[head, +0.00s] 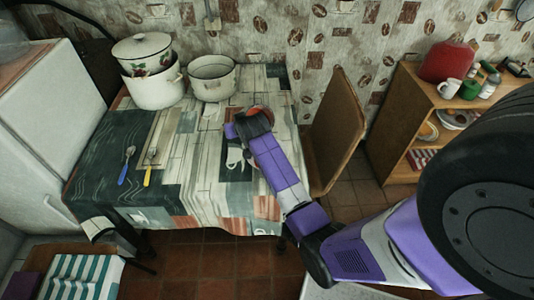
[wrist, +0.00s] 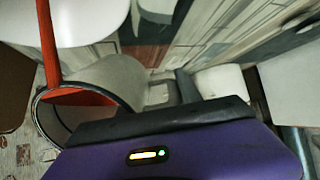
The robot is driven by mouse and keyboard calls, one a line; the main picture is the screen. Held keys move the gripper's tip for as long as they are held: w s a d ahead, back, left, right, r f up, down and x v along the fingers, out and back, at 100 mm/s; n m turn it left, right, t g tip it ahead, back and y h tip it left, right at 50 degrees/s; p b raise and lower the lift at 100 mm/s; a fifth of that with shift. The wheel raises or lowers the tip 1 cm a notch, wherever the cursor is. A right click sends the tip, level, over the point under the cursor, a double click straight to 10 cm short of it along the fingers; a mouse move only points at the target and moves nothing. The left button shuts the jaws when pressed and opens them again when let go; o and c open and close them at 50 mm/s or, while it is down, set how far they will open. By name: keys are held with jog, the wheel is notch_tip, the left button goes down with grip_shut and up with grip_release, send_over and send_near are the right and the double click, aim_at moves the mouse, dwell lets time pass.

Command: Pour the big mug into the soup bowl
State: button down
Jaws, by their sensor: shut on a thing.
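The big mug (wrist: 118,76) is pale with a dark rim and lies tilted in the wrist view, with red contents at its mouth. A red streak (wrist: 48,45), which looks like a stream of liquid, runs from the mouth to the top edge. My gripper (wrist: 165,120) is shut on the mug. A white rounded surface (wrist: 92,18), probably the soup bowl, shows beside the streak; most of it is cut off. In the head view my gripper (head: 252,122) is over the table's right part and hides the mug. A red patch shows just behind it.
On the table (head: 110,190), a lidded pot stacked on a white pot (head: 155,92) and an open pot (head: 212,80) stand at the back. A blue-handled utensil (head: 126,168) and a yellow-handled one (head: 149,168) lie at the left.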

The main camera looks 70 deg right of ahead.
jog(key=shift+r+b, duration=0.25)
jog(key=shift+b, duration=0.1)
dwell(0.3)
jog(key=shift+f+t+h+b, duration=0.15)
jog(key=shift+t+h+b, duration=0.7)
jog(key=shift+b, duration=1.95)
dwell(0.5)
